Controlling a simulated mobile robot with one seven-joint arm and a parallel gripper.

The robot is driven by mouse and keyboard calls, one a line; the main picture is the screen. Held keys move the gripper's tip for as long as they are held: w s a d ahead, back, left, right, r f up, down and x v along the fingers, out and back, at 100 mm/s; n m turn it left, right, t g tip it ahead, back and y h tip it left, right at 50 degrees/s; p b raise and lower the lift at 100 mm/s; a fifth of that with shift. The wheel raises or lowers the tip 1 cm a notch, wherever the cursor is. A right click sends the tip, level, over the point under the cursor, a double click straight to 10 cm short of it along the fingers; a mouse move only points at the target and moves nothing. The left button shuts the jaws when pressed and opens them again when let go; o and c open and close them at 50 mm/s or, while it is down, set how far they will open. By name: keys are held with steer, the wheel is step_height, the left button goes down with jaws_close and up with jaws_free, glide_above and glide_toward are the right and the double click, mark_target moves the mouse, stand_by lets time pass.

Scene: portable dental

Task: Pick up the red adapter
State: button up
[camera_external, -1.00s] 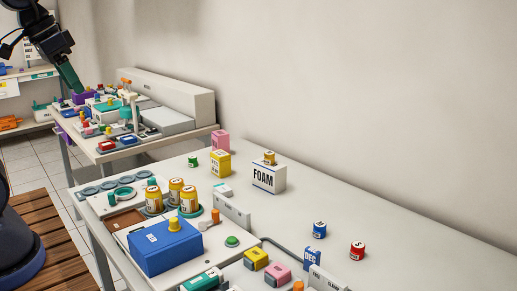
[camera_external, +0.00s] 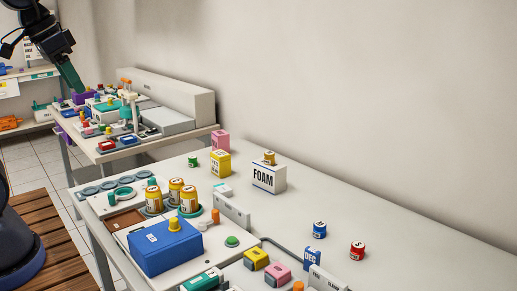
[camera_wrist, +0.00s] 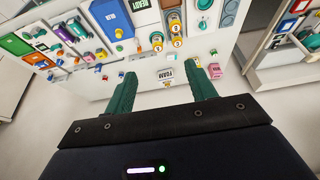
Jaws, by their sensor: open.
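The red adapter (camera_external: 357,250) is a small red cylinder with a white label, upright on the pale table at the lower right in the external view. A similar blue one (camera_external: 319,229) stands to its left. In the wrist view, the small things on the table are too tiny for me to tell the red adapter surely. My gripper (camera_wrist: 161,75) is open, its two green fingers apart with nothing held between them. In the external view my gripper (camera_external: 70,77) is at the upper left, high and far from the red adapter.
The FOAM box (camera_external: 268,178), yellow box (camera_external: 220,163) and pink box (camera_external: 220,141) stand along the table's back. A blue box (camera_external: 165,246), yellow jars and trays fill its front. Bare table surrounds the red adapter. A second cluttered table (camera_external: 160,146) stands behind.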

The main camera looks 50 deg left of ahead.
steer(key=w+d+m, duration=0.2)
steer(key=w+d, duration=0.1)
steer(key=w, duration=0.4)
steer(key=w+d+m, duration=0.2)
steer(key=w+d, duration=0.1)
steer(key=w, duration=0.3)
steer(key=m+g+h, duration=0.3)
steer(key=m+h, duration=0.1)
steer(key=m, duration=0.6)
glide_above(359, 244)
steer(key=s+a, duration=0.1)
steer(key=a, duration=0.3)
step_height(359, 244, down, 29)
steer(key=x, duration=1.1)
steer(key=shift+s+d, duration=0.2)
steer(key=shift+s, duration=0.1)
steer(key=shift+r, duration=0.1)
steer(key=c, duration=1.1)
steer(key=shift+r, duration=0.1)
